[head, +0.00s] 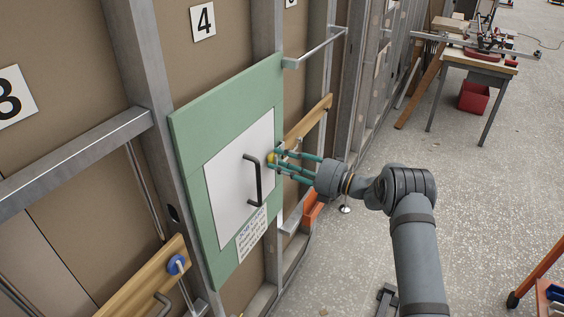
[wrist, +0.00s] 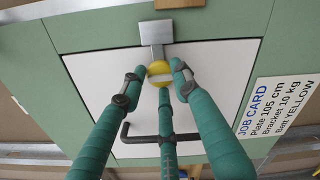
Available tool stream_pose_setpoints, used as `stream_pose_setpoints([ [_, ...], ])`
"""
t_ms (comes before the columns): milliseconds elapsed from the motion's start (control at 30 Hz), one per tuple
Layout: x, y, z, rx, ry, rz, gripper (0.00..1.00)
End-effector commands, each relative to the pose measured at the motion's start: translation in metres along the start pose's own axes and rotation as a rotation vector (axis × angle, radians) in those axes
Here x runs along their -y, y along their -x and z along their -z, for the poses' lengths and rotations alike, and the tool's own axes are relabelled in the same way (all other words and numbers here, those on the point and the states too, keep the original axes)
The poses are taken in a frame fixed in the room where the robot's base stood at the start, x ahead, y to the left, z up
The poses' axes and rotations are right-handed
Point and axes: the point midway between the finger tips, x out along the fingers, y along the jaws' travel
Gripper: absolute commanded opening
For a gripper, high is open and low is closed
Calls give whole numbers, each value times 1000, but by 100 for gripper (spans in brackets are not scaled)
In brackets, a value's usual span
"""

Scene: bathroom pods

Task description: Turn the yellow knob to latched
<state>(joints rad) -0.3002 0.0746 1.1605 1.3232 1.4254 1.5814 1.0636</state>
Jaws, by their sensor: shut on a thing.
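The yellow knob (head: 271,158) sits at the right edge of a white door (head: 232,180) set in a green panel (head: 222,100). In the wrist view the round yellow knob (wrist: 159,69) lies between my green fingertips, just below a grey metal plate (wrist: 157,34). My gripper (head: 279,161) reaches the knob from the right in the head view. In the wrist view my gripper (wrist: 160,76) has its fingers closed around the knob. The fingertips hide parts of the knob's edge. I cannot read the knob's turn position. The white door looks flush with the panel.
A black bar handle (head: 254,178) stands out from the white door close to my fingers. A job card (head: 251,234) is on the panel below. A wooden rail (head: 307,120) and metal bracket (head: 318,47) are beyond my gripper. The floor at right is mostly open.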

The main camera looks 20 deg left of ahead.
Motion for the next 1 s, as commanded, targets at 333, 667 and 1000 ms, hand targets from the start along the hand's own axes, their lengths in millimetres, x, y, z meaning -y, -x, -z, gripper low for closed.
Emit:
stream_pose_setpoints([
  [333, -2, 1, -6, 14, 3, -4, 43],
  [667, -1, 0, -3, 8, 1, -1, 49],
  [1000, 1, 41, -4, 12, -1, 3, 49],
])
